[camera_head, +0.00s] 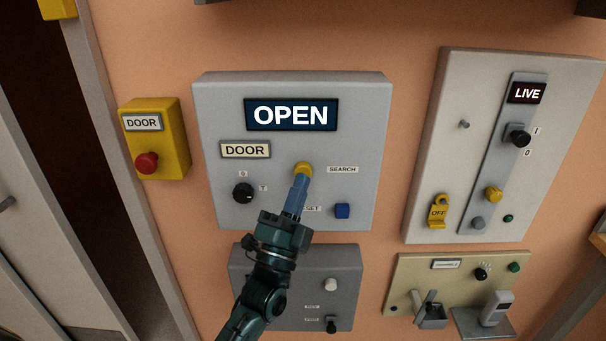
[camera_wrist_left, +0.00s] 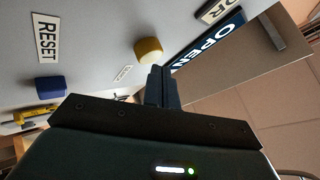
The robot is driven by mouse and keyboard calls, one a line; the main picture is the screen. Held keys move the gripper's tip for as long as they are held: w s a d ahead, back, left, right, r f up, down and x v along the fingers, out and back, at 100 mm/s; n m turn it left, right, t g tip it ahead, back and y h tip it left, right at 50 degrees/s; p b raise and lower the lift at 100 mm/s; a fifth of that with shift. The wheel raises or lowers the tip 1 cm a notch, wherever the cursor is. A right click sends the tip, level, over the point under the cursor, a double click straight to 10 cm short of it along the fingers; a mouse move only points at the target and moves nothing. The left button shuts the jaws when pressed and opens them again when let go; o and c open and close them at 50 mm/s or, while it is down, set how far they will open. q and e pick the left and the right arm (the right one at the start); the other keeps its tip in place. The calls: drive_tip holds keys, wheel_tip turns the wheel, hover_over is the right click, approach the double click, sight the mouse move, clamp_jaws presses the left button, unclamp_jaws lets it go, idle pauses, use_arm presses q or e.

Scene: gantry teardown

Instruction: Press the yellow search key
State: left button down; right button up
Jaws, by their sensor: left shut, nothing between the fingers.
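The yellow search key (camera_head: 304,168) is a round yellow button on the grey door panel (camera_head: 220,120), left of the SEARCH label (camera_head: 342,169). My left gripper (camera_head: 300,182) is shut and empty, its fingertips right at the lower edge of the yellow key in the head view. In the left wrist view the yellow key (camera_wrist_left: 148,50) stands just beyond and left of the shut fingertips (camera_wrist_left: 159,70). Whether the tips touch the key I cannot tell. The panel's display (camera_head: 291,115) reads OPEN. My right gripper is not in view.
A blue button (camera_head: 342,211) sits lower right of the key, and a black knob (camera_head: 243,193) lower left. A yellow box with a red button (camera_head: 147,162) is at left. A panel with a LIVE display (camera_head: 527,93) is at right. Another grey panel (camera_head: 350,262) is below.

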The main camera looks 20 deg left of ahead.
use_arm(q)
drive_tip(key=shift+w+a, duration=0.15)
drive_tip(key=shift+w, duration=0.3)
idle(0.7)
drive_tip(key=shift+s, duration=0.1)
drive_tip(key=shift+s+d+p, duration=0.25)
drive_tip(key=shift+s+p, duration=0.1)
drive_tip(key=shift+s, duration=0.45)
drive_tip(key=shift+s, duration=0.1)
drive_tip(key=s, duration=0.2)
drive_tip(key=s+d+p, duration=0.1)
drive_tip(key=s+p, duration=0.1)
drive_tip(key=s, duration=0.1)
drive_tip(key=shift+s+d, duration=0.3)
drive_tip(key=shift+d, duration=0.05)
idle(0.3)
